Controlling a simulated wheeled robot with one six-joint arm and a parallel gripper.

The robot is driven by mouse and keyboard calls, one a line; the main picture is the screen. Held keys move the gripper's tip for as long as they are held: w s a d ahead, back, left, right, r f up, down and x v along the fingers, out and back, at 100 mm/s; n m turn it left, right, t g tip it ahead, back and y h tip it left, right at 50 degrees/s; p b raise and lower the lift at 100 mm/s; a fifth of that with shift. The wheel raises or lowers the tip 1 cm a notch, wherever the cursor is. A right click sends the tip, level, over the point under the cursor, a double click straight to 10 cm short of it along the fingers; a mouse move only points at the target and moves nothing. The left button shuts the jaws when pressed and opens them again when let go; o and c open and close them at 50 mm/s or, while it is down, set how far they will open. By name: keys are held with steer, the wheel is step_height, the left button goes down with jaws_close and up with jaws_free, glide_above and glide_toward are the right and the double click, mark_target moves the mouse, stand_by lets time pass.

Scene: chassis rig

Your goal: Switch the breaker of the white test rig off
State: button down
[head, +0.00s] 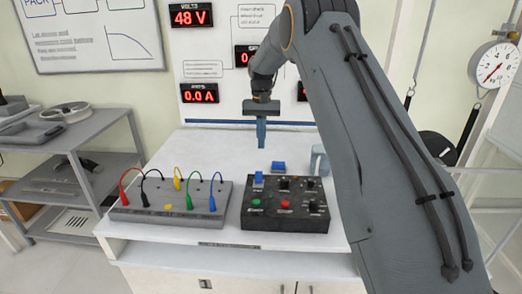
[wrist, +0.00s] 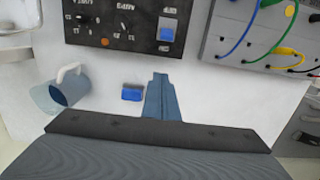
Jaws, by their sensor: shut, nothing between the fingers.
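The white test rig is a white bench (head: 210,150) with a back panel of red displays. One reads 48 V (head: 190,15) and another 0.0 A (head: 199,93). A black control box (head: 285,222) sits on the bench top, also in the wrist view (wrist: 95,35). It carries a blue rocker switch (head: 258,180) on a white plate, also in the wrist view (wrist: 167,28). I cannot tell which control is the breaker. My gripper (head: 261,146) points down, shut and empty, behind the box and apart from it. Its fingers show in the wrist view (wrist: 160,76).
A small blue block (head: 278,167) and a blue-grey mug (head: 319,160) stand behind the box. A grey terminal board (head: 172,203) with coloured looped leads is to its left. Grey shelves (head: 75,140) stand at left, and a dial scale (head: 494,66) hangs at right.

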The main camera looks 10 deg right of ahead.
mark_target(259, 177)
steer(key=s+f+p, duration=0.1)
steer(key=f, duration=0.1)
steer(key=s+f+p, duration=0.1)
steer(key=f+p, duration=0.1)
steer(key=f, duration=0.1)
steer(key=s+a+f+p, duration=0.1)
steer(key=f, duration=0.1)
steer(key=shift+s+f, duration=0.1)
steer(key=shift+f, duration=0.1)
steer(key=shift+s+a+p, duration=0.2)
steer(key=shift+s+p, duration=0.35)
steer(key=shift+d+r, duration=0.1)
